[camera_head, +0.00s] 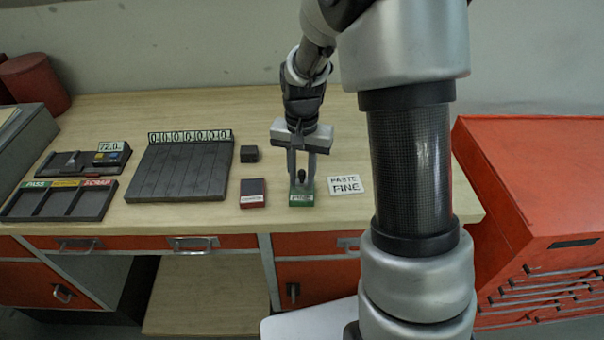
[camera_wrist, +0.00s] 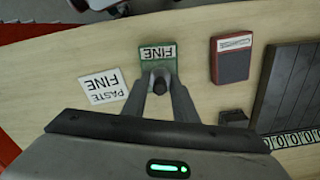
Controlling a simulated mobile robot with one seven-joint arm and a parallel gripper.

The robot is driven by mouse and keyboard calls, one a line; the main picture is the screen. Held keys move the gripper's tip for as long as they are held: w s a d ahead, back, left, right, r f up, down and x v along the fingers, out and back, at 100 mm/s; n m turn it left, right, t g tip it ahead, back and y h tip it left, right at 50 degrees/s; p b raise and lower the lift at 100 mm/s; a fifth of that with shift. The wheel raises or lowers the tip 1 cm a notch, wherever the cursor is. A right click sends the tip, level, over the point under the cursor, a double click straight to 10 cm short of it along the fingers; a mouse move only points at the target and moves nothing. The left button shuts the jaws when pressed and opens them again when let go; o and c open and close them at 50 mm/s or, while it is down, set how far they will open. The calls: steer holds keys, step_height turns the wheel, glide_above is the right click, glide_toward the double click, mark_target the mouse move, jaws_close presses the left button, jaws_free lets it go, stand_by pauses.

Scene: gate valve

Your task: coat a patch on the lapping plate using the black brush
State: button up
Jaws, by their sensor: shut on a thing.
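The black brush (camera_head: 301,175) shows as a small dark upright stub between my fingertips, and as a dark round end in the wrist view (camera_wrist: 160,82). My gripper (camera_head: 302,181) points down and is shut on it, directly over the green block labelled FINE (camera_head: 302,200). I cannot tell whether the brush touches the green block; its lower end is hidden. The lapping plate, apparently the dark grooved plate (camera_head: 180,172) with a row of 0 labels at its back edge, lies on the bench left of my gripper.
A dark red block (camera_head: 253,194) sits just left of the green one, with a small black cube (camera_head: 249,154) behind it. A "PASTE FINE" card (camera_head: 345,185) lies to the right. A PASS/SCRAP tray (camera_head: 60,201) and a 72.0 gauge (camera_head: 108,154) are far left. A red cabinet (camera_head: 540,190) stands right.

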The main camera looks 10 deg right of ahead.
mark_target(302, 171)
steer(key=shift+r+p, duration=2.5)
steer(key=shift+r, duration=0.95)
